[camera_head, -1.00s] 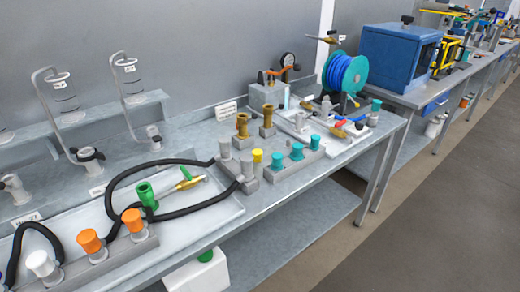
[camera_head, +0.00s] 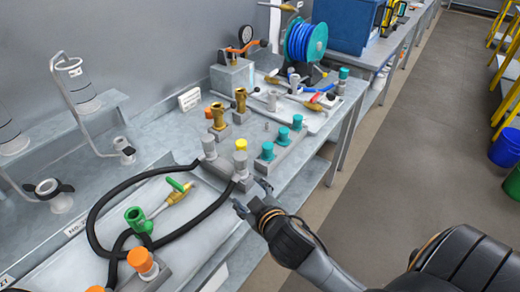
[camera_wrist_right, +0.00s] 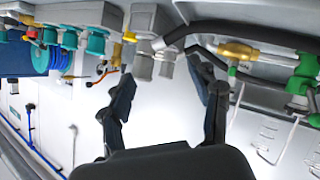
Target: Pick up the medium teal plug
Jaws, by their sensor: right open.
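Three teal plugs stand in a row on a grey block (camera_head: 283,160): a near one (camera_head: 267,150), a middle one (camera_head: 283,136) and a far one (camera_head: 297,122). They look alike in size, so I cannot tell which is the medium one. My right gripper (camera_head: 251,196) is open and empty at the bench's front edge, near the block's near end and apart from the teal plugs. In the right wrist view the gripper's fingers (camera_wrist_right: 163,90) are spread, with teal plugs (camera_wrist_right: 97,43) beyond them at the upper left. My left gripper is not in view.
Brass fittings (camera_head: 240,100) stand behind. A blue hose reel (camera_head: 305,42) is farther back.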

